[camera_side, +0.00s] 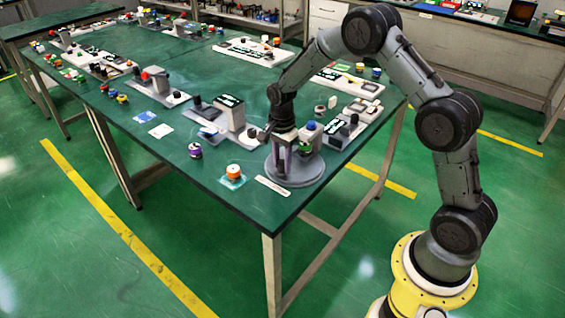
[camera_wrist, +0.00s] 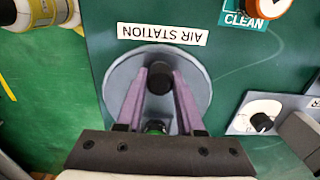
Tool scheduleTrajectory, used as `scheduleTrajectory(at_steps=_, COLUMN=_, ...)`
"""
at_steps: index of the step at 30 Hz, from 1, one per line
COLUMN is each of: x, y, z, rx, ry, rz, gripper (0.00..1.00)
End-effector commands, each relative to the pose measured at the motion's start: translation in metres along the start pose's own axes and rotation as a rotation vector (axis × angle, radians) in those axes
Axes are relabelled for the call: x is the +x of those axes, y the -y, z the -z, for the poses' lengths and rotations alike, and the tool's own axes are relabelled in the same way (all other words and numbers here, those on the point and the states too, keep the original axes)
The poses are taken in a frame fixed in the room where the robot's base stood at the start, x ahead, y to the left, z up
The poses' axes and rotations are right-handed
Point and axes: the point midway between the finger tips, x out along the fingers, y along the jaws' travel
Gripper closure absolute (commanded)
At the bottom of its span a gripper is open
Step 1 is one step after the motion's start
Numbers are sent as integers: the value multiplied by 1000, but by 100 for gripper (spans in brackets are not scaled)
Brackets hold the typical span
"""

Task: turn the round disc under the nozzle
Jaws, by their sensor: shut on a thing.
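The round grey disc (camera_wrist: 196,85) lies flat on the green table in the wrist view, below an upside-down "AIR STATION" label (camera_wrist: 163,34). It also shows near the table's front corner in the side view (camera_side: 310,174). A black knob (camera_wrist: 160,83) stands over the disc. My gripper (camera_wrist: 160,75) points down at the disc, and its two purple fingers are closed on the black knob, one on each side. In the side view my gripper (camera_side: 284,160) stands over the disc. I cannot make out a nozzle clearly; a small green part (camera_wrist: 155,127) shows between the finger bases.
An orange-topped item (camera_side: 234,171) on a "CLEAN" card and a purple-banded item (camera_side: 195,150) stand left of the disc. Grey block fixtures (camera_side: 232,112) and a blue knob (camera_side: 310,126) stand close behind. The table's front edge is near.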

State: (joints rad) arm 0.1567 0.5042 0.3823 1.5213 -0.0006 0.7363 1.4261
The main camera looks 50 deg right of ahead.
Motion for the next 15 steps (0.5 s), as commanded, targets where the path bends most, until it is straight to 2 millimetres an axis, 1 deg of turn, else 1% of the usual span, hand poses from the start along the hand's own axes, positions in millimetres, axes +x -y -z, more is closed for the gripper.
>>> scheduleTrajectory(at_steps=1, x=-4, y=4, z=2, rx=4, ry=-3, rz=11, gripper=100)
scheduleTrajectory(at_steps=11, x=-4, y=4, z=2, rx=6, ry=-2, rz=14, gripper=100)
scheduleTrajectory(at_steps=12, x=-4, y=4, z=2, rx=6, ry=-2, rz=14, gripper=60)
scheduleTrajectory(at_steps=14, x=-4, y=4, z=2, rx=6, ry=-2, rz=13, gripper=49)
scheduleTrajectory(at_steps=15, x=-3, y=4, z=1, rx=5, ry=-2, rz=12, gripper=42)
